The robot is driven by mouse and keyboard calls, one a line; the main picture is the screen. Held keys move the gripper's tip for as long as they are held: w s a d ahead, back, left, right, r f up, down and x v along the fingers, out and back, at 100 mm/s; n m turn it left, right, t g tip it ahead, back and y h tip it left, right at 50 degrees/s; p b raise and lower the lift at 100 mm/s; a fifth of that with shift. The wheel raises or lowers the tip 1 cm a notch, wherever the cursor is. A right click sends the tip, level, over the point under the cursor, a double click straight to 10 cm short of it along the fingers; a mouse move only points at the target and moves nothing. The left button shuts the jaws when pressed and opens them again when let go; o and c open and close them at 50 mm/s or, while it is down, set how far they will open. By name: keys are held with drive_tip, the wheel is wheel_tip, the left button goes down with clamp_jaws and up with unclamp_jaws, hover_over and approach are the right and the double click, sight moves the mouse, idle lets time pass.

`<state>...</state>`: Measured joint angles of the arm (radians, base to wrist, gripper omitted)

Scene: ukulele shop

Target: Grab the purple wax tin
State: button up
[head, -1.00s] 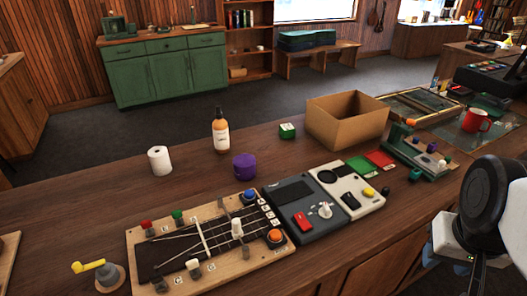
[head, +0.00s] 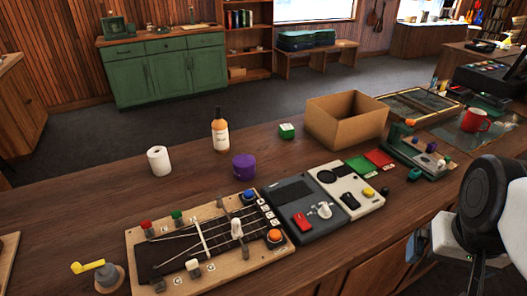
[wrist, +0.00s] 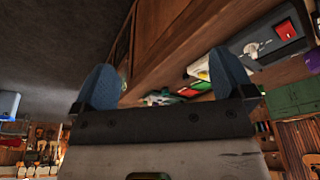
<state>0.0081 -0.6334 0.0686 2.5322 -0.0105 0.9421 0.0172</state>
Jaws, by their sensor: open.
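The purple wax tin (head: 244,167) is a short round tin standing on the wooden counter, behind the dark grey device and right of the bottle. In the wrist view a purple patch (wrist: 314,62) at the right edge looks like the same tin, partly cut off. My gripper (wrist: 168,88) shows in the wrist view with its two blue fingers wide apart and nothing between them. It is below the counter top, beside the counter's front, well away from the tin. In the head view only part of my arm shows at the right edge; the fingers are not visible there.
An amber bottle (head: 220,132) and a white paper roll (head: 159,160) stand left of the tin. A string board (head: 150,238) and grey device (head: 303,209) lie in front.

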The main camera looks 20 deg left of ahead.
drive_tip(key=w+a+r, duration=0.1)
drive_tip(key=w+a, duration=0.6)
drive_tip(key=w, duration=0.3)
drive_tip(key=n+t+y, duration=0.1)
drive_tip(key=n+t, duration=0.1)
drive_tip(key=n, duration=0.2)
hover_over(243, 163)
drive_tip(key=s, duration=0.2)
wheel_tip(243, 163, down, 9)
drive_tip(key=shift+d+r, duration=0.1)
drive_tip(key=shift+r, duration=0.1)
drive_tip(key=shift+x, duration=1.3)
